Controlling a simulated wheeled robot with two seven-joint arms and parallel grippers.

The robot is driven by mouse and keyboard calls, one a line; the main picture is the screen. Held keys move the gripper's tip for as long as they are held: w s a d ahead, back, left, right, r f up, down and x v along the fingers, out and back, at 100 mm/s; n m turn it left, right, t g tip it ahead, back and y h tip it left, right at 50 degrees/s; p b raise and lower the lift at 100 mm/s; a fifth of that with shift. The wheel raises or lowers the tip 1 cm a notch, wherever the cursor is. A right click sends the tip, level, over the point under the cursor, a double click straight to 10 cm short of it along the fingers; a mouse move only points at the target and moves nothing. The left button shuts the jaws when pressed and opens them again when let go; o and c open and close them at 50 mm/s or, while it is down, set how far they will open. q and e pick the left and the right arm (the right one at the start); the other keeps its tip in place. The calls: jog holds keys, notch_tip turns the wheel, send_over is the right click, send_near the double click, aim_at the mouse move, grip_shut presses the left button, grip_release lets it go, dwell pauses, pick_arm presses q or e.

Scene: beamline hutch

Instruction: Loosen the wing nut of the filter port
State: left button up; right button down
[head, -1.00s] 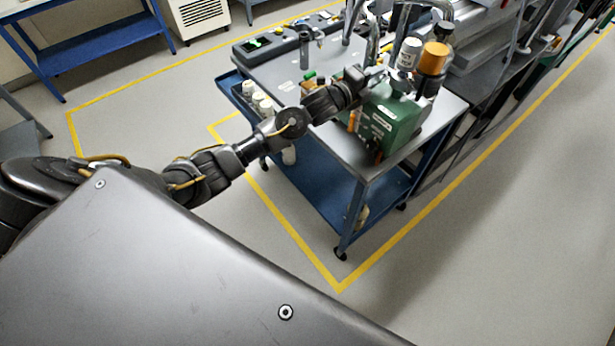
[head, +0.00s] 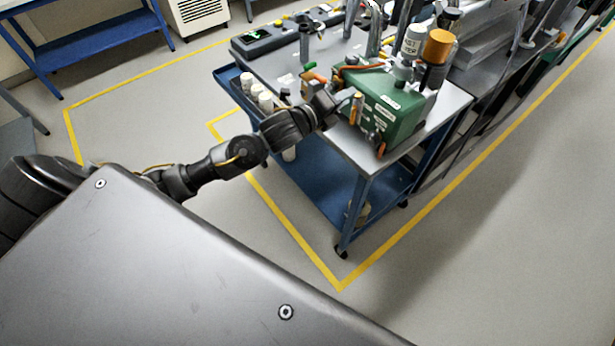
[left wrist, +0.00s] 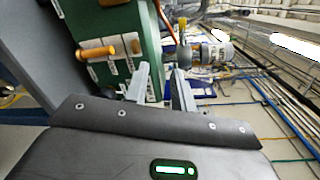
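A green pump box (head: 385,103) with white labels stands on the cart's grey top, and its green side also shows in the left wrist view (left wrist: 112,20). Its upper side carries grey fittings (head: 403,74) and an orange hose. An orange handle (left wrist: 96,53) sits on a pale plate on the side. I cannot tell which part is the filter port's wing nut. My left gripper (head: 347,100) is just left of the box. In the left wrist view my left gripper (left wrist: 161,88) has its fingers apart, with nothing clearly held between them. My right gripper is out of view.
The cart (head: 270,65) has a blue lower shelf (head: 315,185). White-capped bottles (head: 262,97) stand in its left side tray. An orange-topped cylinder (head: 437,48) and a white bottle rise behind the box. Floor in front and right of the cart is clear.

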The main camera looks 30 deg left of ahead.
pick_arm(q)
jog(key=s+f+n+g+y, duration=0.3)
jog(key=s+f+n+g, duration=0.3)
jog(key=s+f+n, duration=0.8)
jog(key=shift+s+a+f+y, duration=0.3)
jog(key=shift+s, duration=0.7)
